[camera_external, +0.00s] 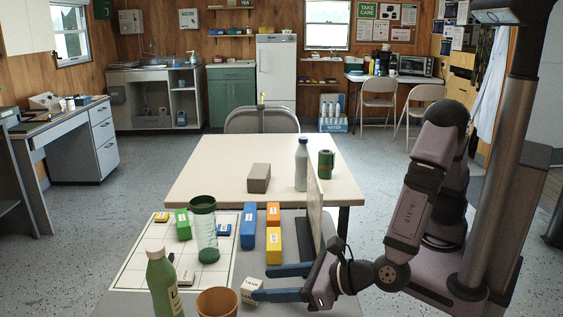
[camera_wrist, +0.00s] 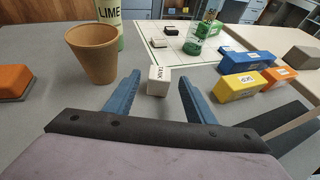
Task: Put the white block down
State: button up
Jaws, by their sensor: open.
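The white block (camera_external: 251,290), with dark lettering that looks like TANK, rests on the near grey table beside the brown cup. In the wrist view the white block (camera_wrist: 158,82) sits between the tips of my two blue fingers, with a gap visible on each side. My gripper (camera_external: 264,283) is open and low over the table, coming in from the right. In the wrist view my gripper (camera_wrist: 160,85) shows both fingers spread, holding nothing. The block's underside is hidden.
The brown cup (camera_wrist: 93,52) and the LIME bottle (camera_external: 161,283) stand close by. Blue, yellow and orange blocks (camera_external: 274,240) lie beyond my fingers. A green-tinted clear bottle (camera_external: 204,230) stands on the white grid sheet (camera_external: 140,262). An upright panel (camera_external: 316,215) stands near my arm.

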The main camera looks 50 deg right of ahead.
aim_at(238, 294)
jog(key=shift+o, duration=0.4)
jog(key=shift+v, duration=1.45)
jog(key=b+x, duration=0.1)
jog(key=x, duration=0.1)
jog(key=b+x, duration=0.1)
jog(key=x, duration=0.2)
jog(key=shift+s+f, duration=0.1)
jog(key=shift+f, duration=0.25)
jog(key=shift+r, duration=0.1)
jog(key=shift+x, duration=3.7)
jog(key=shift+r, duration=0.1)
jog(key=c, duration=1.3)
jog(key=shift+o, duration=0.2)
